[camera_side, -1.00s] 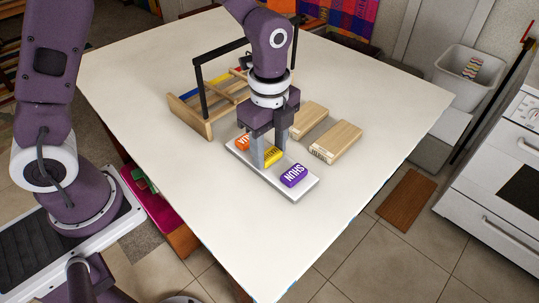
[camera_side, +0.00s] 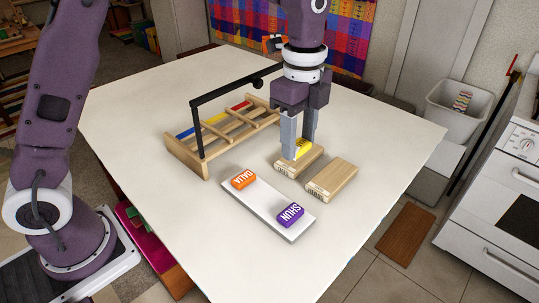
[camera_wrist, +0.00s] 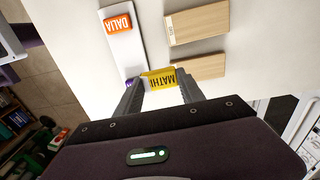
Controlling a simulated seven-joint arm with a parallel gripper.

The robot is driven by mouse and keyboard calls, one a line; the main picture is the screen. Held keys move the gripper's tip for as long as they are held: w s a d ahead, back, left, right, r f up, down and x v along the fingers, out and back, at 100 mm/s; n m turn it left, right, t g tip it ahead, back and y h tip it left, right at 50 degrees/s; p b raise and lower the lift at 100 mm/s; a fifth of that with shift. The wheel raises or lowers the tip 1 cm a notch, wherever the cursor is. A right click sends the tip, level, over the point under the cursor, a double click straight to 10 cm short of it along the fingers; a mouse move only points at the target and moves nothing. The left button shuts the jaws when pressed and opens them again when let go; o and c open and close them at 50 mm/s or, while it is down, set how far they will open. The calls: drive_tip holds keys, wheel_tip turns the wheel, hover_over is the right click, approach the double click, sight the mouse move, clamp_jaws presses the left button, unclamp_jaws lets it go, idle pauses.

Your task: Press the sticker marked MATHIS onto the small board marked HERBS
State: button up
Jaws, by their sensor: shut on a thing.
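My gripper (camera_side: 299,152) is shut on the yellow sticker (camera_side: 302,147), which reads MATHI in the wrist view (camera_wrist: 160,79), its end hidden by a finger. In the side view it overlaps the back-left small wooden board (camera_side: 284,162). In the wrist view it shows beside the left end of the lower board (camera_wrist: 203,68), so it seems held above the boards. The front-right board (camera_side: 332,180) lies bare. Both boards carry small end labels that I cannot read for certain.
A light tray (camera_side: 267,207) holds the orange DALIA sticker (camera_side: 243,179) and purple SHUN sticker (camera_side: 291,214), with a bare gap between. A wooden rack (camera_side: 188,155) with a black bar (camera_side: 232,90) stands behind left. The front of the white table (camera_side: 200,230) is clear.

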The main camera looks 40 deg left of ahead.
approach(333, 175)
drive_tip(key=shift+d+f, duration=0.15)
drive_tip(key=shift+f, duration=2.7)
drive_tip(key=shift+f, duration=0.45)
drive_tip(key=o, duration=1.4)
drive_tip(key=shift+c, duration=0.2)
drive_tip(key=shift+r, duration=3)
